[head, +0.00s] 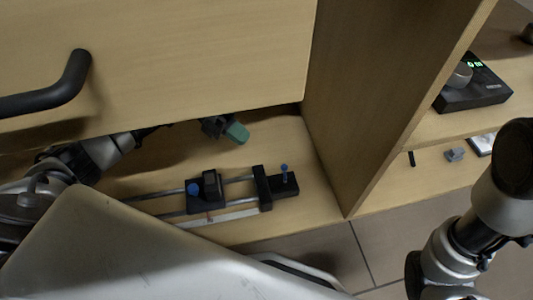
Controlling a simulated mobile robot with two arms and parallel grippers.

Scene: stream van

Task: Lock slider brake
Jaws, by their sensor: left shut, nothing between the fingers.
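A slider with two metal rails lies on the wooden shelf floor at lower centre. Its black carriage (211,187) sits on the rails, with a blue knob (193,188) at its left side. A black end block (262,187) stands to the right, and a small blue-topped pin (284,169) rises from the block beside it. My left gripper (236,132), with a green tip, is shut and empty, behind the slider and apart from it. The left ends of the rails are partly hidden by my own body. My right arm shows at the right edge, but its gripper is out of view.
A wooden panel with a black handle (48,92) overhangs my left arm. An upright wooden divider (375,100) closes the right side. Beyond it, shelves hold a black device with a green display (474,85) and a small grey block (455,154).

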